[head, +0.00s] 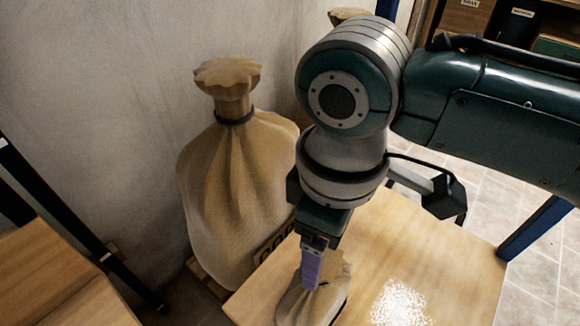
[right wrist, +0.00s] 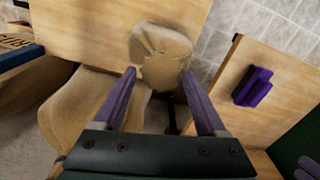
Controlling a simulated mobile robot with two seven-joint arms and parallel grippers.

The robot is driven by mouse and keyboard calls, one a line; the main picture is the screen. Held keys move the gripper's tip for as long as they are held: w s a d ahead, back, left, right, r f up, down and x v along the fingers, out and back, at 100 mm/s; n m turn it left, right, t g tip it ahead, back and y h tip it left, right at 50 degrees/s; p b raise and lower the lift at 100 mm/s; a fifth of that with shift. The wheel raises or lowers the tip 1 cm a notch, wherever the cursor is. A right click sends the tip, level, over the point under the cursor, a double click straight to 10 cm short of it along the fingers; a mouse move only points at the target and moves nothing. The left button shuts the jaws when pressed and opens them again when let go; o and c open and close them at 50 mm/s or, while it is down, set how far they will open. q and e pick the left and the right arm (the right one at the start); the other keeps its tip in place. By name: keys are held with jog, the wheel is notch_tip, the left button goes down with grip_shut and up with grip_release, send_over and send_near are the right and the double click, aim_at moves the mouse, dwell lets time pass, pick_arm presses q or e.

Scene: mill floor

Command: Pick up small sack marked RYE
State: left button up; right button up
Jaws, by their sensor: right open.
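A small tan sack (head: 318,303) stands at the near left part of the wooden tabletop in the head view, cut off by the bottom edge. No marking on it is readable. My right gripper (head: 312,278) points down at its gathered top and hides part of it. In the right wrist view the ruffled sack top (right wrist: 160,48) lies ahead of and between the purple fingertips of the same gripper (right wrist: 160,76). The fingers are apart. Whether they touch the cloth cannot be told.
A large tied sack (head: 235,195) stands by the wall, close left of my right gripper, its lettering partly hidden. White powder (head: 400,303) lies on the tabletop (head: 425,250). A purple-and-dark object (right wrist: 253,87) shows on another wooden surface. Another wooden surface (head: 65,285) is at left.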

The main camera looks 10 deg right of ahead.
aim_at(316, 292)
notch_tip(316, 292, down, 4)
jog(key=shift+s+r+b, duration=0.1)
jog(key=shift+s+b, duration=0.05)
jog(key=shift+b, duration=0.65)
pick_arm(q)
notch_tip(316, 292, down, 2)
jog(key=shift+f, duration=0.1)
pick_arm(e)
jog(key=shift+r, duration=0.1)
grip_shut()
jog(key=shift+r, duration=0.1)
